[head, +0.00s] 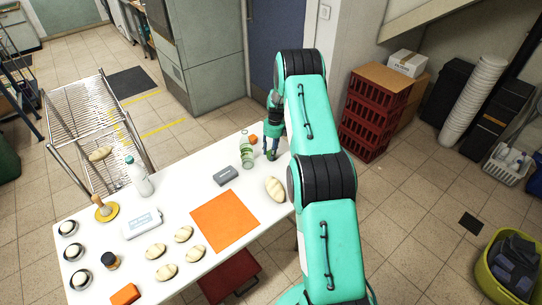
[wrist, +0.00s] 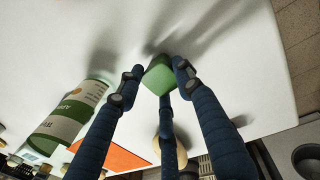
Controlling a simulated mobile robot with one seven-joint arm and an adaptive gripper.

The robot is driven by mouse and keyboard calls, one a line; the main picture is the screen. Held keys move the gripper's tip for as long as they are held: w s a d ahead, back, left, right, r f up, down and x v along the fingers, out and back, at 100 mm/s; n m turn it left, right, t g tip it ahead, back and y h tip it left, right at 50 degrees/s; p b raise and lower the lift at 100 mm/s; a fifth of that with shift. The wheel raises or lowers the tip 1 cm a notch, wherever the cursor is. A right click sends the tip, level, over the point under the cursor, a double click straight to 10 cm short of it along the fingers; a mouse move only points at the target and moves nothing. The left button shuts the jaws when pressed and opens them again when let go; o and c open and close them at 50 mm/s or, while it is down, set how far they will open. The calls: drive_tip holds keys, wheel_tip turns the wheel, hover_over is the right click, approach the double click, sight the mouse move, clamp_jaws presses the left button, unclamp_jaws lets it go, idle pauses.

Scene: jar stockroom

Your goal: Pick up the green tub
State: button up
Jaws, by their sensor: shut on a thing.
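The green tub (wrist: 160,76) is a small green piece with rounded edges, held between the fingertips of my gripper (wrist: 158,82) in the wrist view. The blue fingers touch it from both sides, with a third finger below. In the head view my gripper (head: 271,152) is at the far right corner of the white table (head: 180,205), where the tub is mostly hidden by the fingers. I cannot tell whether the tub touches the table.
A jar with a green and white label (head: 247,160), also in the wrist view (wrist: 72,114), stands just left of my gripper. A small orange thing (head: 253,139), a grey box (head: 226,175) and a bread loaf (head: 275,189) are near. An orange mat (head: 225,220) lies mid-table.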

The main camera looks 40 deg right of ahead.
drive_tip(key=shift+r, duration=0.15)
drive_tip(key=shift+r, duration=0.5)
drive_tip(key=shift+s+a+r+p, duration=0.1)
drive_tip(key=shift+s+r+p, duration=0.1)
drive_tip(key=shift+r, duration=0.4)
drive_tip(key=shift+s+a+r+p, duration=0.1)
drive_tip(key=shift+r+p, duration=0.1)
drive_tip(key=shift+r, duration=0.4)
drive_tip(key=s+a+r+p, duration=0.1)
drive_tip(key=s+a, duration=0.6)
drive_tip(key=s, duration=0.6)
drive_tip(key=shift+s+a+r, duration=0.15)
drive_tip(key=shift+s, duration=0.1)
drive_tip(key=shift+s, duration=0.1)
